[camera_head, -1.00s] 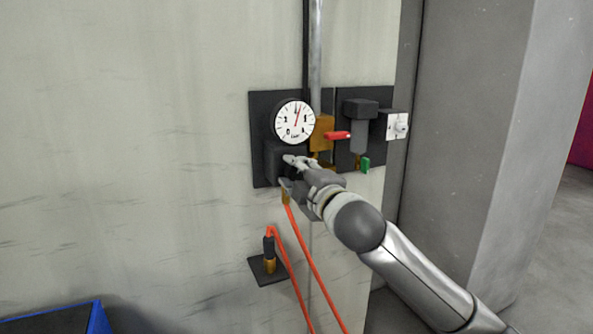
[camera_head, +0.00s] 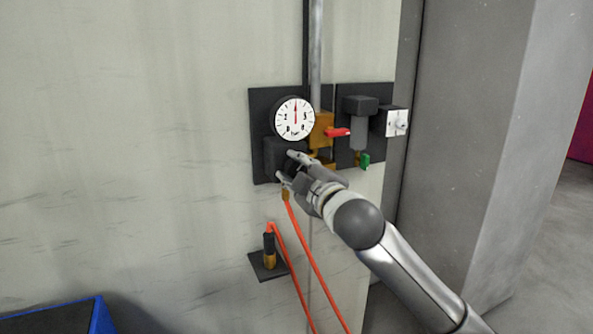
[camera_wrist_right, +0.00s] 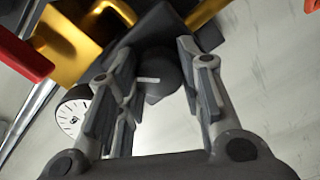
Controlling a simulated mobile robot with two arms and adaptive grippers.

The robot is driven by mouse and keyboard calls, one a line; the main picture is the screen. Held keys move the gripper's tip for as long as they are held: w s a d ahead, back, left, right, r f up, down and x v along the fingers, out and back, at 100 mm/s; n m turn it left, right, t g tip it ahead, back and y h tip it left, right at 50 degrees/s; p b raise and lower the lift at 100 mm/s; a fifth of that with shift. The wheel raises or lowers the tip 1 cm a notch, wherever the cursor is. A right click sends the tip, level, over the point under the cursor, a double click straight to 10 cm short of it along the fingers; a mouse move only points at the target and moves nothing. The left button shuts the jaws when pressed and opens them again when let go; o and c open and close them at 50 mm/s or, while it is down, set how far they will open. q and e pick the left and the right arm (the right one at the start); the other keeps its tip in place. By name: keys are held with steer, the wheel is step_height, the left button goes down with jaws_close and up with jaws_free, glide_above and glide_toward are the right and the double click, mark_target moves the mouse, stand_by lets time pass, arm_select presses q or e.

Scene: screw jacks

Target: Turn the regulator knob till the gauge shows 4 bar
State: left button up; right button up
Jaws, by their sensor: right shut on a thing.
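The round white gauge (camera_head: 295,118) sits on a dark wall panel, and its red needle points about straight up. Its numerals are too small to read with certainty. The dark regulator (camera_head: 275,152) is just below the gauge. My right gripper (camera_head: 287,168) is at the regulator's front, with one finger above and one below. In the right wrist view the dark knob (camera_wrist_right: 158,78), with a pale mark on it, sits between the two fingers, and the gripper is shut on it. Part of the gauge face (camera_wrist_right: 72,117) shows at the left there. My left gripper is not in view.
A brass valve with a red handle (camera_head: 337,133) is close to the right of the gauge. A dark filter unit (camera_head: 359,128) and a white switch box (camera_head: 397,123) are further right. An orange hose (camera_head: 305,260) hangs below. A blue-edged bin (camera_head: 102,315) is at lower left.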

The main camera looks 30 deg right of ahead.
steer(key=o, duration=1)
steer(key=shift+o, duration=0.2)
steer(key=s, duration=0.7)
steer(key=shift+s+a, duration=0.25)
